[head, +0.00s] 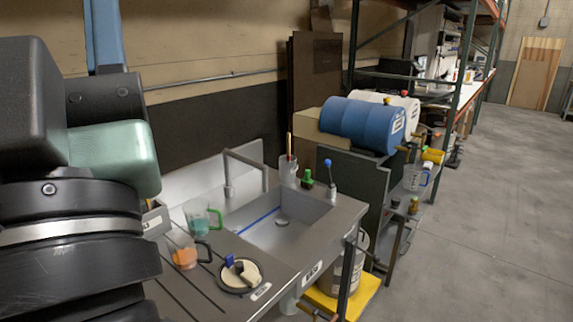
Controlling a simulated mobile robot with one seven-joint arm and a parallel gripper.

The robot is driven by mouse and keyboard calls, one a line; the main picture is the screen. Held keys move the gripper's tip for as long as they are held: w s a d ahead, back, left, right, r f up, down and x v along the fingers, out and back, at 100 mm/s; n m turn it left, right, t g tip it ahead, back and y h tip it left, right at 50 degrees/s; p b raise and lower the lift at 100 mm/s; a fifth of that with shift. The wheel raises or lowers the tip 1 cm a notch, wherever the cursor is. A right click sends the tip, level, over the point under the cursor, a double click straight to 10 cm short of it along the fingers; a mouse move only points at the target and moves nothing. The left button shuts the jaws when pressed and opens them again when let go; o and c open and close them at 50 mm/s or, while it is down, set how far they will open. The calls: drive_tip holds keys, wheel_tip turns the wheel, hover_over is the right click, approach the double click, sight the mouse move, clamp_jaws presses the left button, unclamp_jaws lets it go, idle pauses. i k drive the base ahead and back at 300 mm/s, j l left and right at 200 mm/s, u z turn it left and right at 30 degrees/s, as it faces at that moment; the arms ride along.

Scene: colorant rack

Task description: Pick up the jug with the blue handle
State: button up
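A clear jug with a blue handle (413,179) stands upright on a small shelf below the drums, right of the sink. Its handle is on its right side. A clear jug with a green handle (199,219) and a jug with orange contents and a dark handle (185,256) stand on the steel counter left of the sink. Parts of my arm fill the left of the head view. My gripper's fingers do not show, and nothing shows between them and any jug.
A steel sink (272,243) has a curved tap. A blue drum (362,122) and a white drum lie above the jug's shelf. A yellow platform (344,299) holds a bucket under the counter. The concrete floor (497,215) to the right is clear.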

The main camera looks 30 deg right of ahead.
sight(413, 174)
drive_tip(key=i+l+z, duration=0.15)
drive_tip(key=l+z, duration=0.15)
drive_tip(key=l, duration=0.2)
drive_tip(key=i+l+z, duration=0.3)
drive_tip(key=l, duration=0.2)
drive_tip(key=i+l+z, duration=0.25)
drive_tip(key=l, duration=0.15)
drive_tip(key=i+l+z, duration=0.3)
drive_tip(key=i+l, duration=0.4)
drive_tip(key=l, duration=0.15)
drive_tip(key=i+l, duration=0.4)
drive_tip(key=l, duration=0.15)
drive_tip(key=k+z, duration=0.05)
